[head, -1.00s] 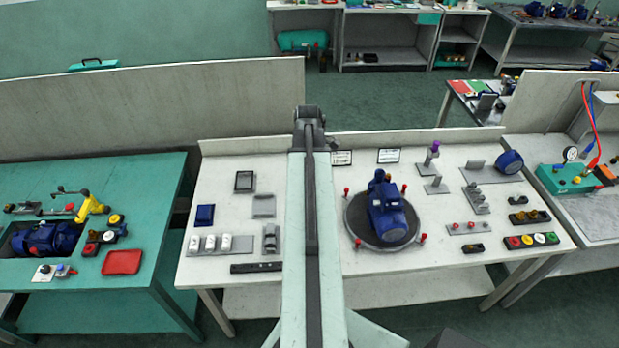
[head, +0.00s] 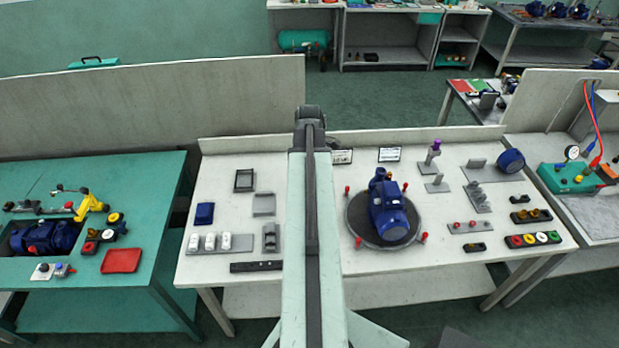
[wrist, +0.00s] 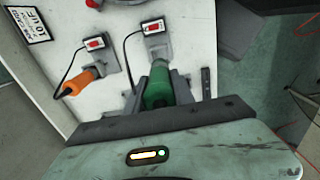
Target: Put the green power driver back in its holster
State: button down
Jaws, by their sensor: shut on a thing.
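In the wrist view the green power driver (wrist: 157,89) is between the dark jaws of my gripper (wrist: 158,86), which is shut on it. Its far end is close to a grey bracket, apparently the holster (wrist: 159,48), on the white panel. I cannot tell whether the driver sits inside the bracket or only in front of it. A black cable runs down from a small red-faced box (wrist: 152,26) towards the driver; its lower end is hidden by the jaw. My gripper and the driver do not show in the head view.
An orange driver (wrist: 82,81) with its own cable is left of the green one, near a second grey bracket (wrist: 106,58). A printed label (wrist: 28,25) is at the upper left. In the head view, a white bench (head: 330,200) carries a blue pump (head: 388,208) on a round plate.

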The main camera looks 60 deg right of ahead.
jog(key=shift+f+b, duration=2.25)
jog(key=shift+f, duration=0.2)
jog(key=shift+f+b, duration=3.1)
jog(key=shift+f, duration=0.05)
jog(key=c, duration=1)
grip_release()
jog(key=shift+r, duration=0.15)
notch_tip(320, 180, up, 6)
jog(key=p, duration=0.6)
jog(key=shift+s, duration=0.1)
